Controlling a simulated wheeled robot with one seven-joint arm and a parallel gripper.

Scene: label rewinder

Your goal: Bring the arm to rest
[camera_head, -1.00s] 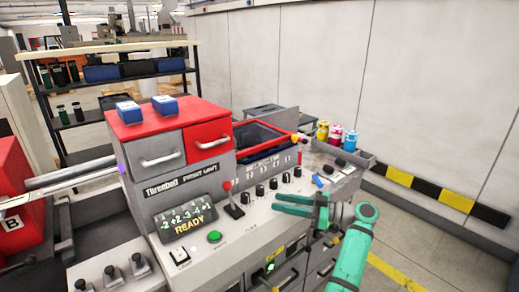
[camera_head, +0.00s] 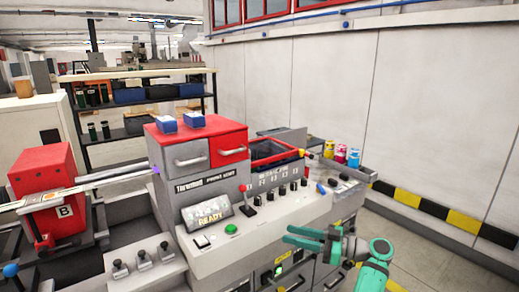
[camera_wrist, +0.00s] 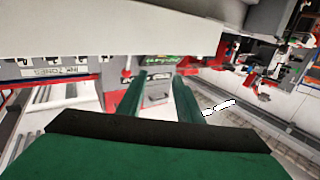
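My green arm (camera_head: 376,270) reaches in from the lower right in the head view. My gripper (camera_head: 289,236) points left, in front of the front edge of the grey machine console (camera_head: 262,228). In the wrist view its two green fingers (camera_wrist: 159,82) stand apart with nothing between them, so it is open and empty. I cannot tell the exact gap between the gripper and the console front.
The console has a READY display (camera_head: 207,213), a red-knobbed lever (camera_head: 246,194) and a green button (camera_head: 232,229). A red box marked B (camera_head: 45,175) is at left. Colored bottles (camera_head: 340,153) stand behind at right. Floor is clear at right, by the striped wall edge (camera_head: 428,207).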

